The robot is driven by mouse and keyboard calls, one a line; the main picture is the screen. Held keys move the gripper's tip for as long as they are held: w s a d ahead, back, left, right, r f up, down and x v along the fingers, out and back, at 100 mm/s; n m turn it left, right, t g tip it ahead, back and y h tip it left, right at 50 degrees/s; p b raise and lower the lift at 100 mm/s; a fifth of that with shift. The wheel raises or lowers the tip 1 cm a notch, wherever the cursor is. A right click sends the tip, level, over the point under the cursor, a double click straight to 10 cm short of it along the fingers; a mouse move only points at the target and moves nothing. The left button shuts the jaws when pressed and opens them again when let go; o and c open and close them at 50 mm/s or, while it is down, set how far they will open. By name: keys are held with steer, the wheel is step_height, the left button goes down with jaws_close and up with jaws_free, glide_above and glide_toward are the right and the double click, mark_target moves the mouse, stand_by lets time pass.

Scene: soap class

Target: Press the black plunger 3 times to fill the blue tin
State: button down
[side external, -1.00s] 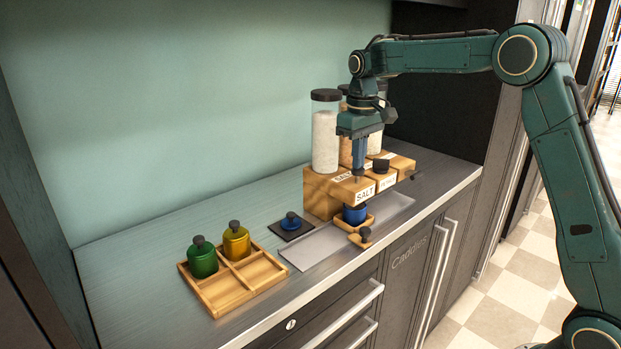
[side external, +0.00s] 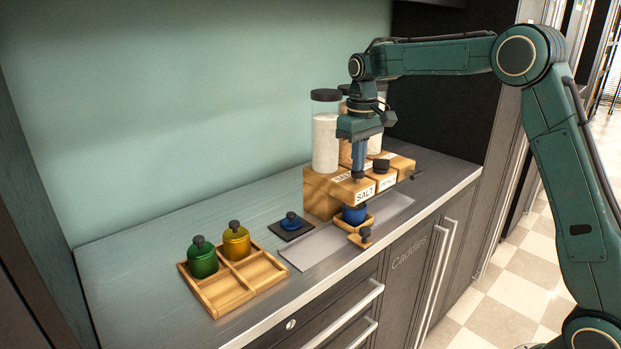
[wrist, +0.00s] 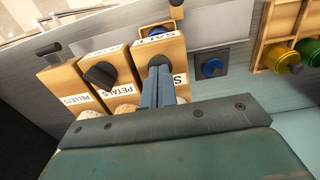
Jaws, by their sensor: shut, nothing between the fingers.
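The blue tin (side external: 354,214) sits upright and without its lid in a small wooden holder, under the front of the wooden block labelled SALT (side external: 340,190). Its inside cannot be seen. My gripper (side external: 358,175) points straight down over that block with its fingers together. The fingertips are at the top of the black plunger (wrist: 159,60), which is mostly hidden by them. They look to be touching it, with nothing held between them. A blue lid (side external: 291,221) with a dark knob lies on a black pad left of the block.
Blocks labelled PETALS (wrist: 108,75) and PELLETS (wrist: 72,92) stand beside the salt block, with clear jars (side external: 325,143) behind. A wooden tray (side external: 262,273) at left holds a green tin (side external: 202,260) and a yellow tin (side external: 236,243).

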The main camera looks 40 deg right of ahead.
steer(key=shift+r, duration=1.45)
steer(key=shift+r, duration=0.15)
step_height(320, 180, up, 5)
steer(key=shift+f, duration=0.15)
stand_by(0.4)
steer(key=s+a+r+t, duration=0.2)
steer(key=s+a, duration=0.1)
steer(key=s, duration=0.6)
steer(key=s+a+r+t, duration=0.1)
steer(key=s+a+r, duration=0.15)
steer(key=s, duration=0.65)
steer(key=s+a+f+t, duration=0.2)
steer(key=s+f, duration=0.7)
steer(key=s, duration=0.5)
steer(key=shift+s+a+f+t, duration=0.15)
steer(key=shift+s+a+t, duration=0.15)
steer(key=shift+a, duration=0.2)
